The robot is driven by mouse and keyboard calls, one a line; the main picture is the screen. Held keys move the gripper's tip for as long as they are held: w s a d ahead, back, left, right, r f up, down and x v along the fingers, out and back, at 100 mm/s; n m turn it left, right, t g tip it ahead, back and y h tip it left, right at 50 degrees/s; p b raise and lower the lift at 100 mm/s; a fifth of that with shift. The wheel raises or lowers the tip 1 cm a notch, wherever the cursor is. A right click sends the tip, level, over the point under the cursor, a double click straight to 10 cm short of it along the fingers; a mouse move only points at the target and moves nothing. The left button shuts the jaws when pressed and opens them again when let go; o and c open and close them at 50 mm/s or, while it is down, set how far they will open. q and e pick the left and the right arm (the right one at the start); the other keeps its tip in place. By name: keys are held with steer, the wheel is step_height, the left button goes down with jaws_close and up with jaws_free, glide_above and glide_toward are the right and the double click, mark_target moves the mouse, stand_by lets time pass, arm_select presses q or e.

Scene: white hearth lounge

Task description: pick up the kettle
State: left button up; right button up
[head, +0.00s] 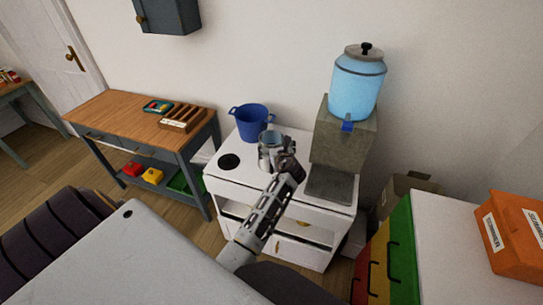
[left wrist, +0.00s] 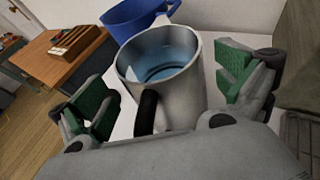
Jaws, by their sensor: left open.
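The kettle (head: 268,146) is a grey metal, open-topped vessel standing on the white cabinet. In the left wrist view the kettle (left wrist: 190,95) has a black handle facing my gripper and blue water inside. My left gripper (left wrist: 166,92) is open, with one green-padded finger on each side of the kettle and visible space beside the right finger. In the head view the left gripper (head: 284,162) reaches the kettle from the lower right, and its fingers are partly hidden. My right gripper is not in view.
A blue pot (head: 253,122) stands close behind the kettle, to the left. A water dispenser (head: 357,85) sits on a stone-like block (head: 340,138) to the right. A black round plate (head: 229,161) lies on the cabinet's (head: 228,180) left part. A wooden table (head: 125,116) stands further left.

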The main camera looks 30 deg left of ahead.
arm_select(q)
steer(key=shift+x, duration=0.85)
steer(key=shift+c, duration=0.4)
steer(key=c, duration=1.7)
steer(key=shift+r, duration=0.15)
steer(key=shift+c, duration=0.6)
step_height(320, 180, up, 10)
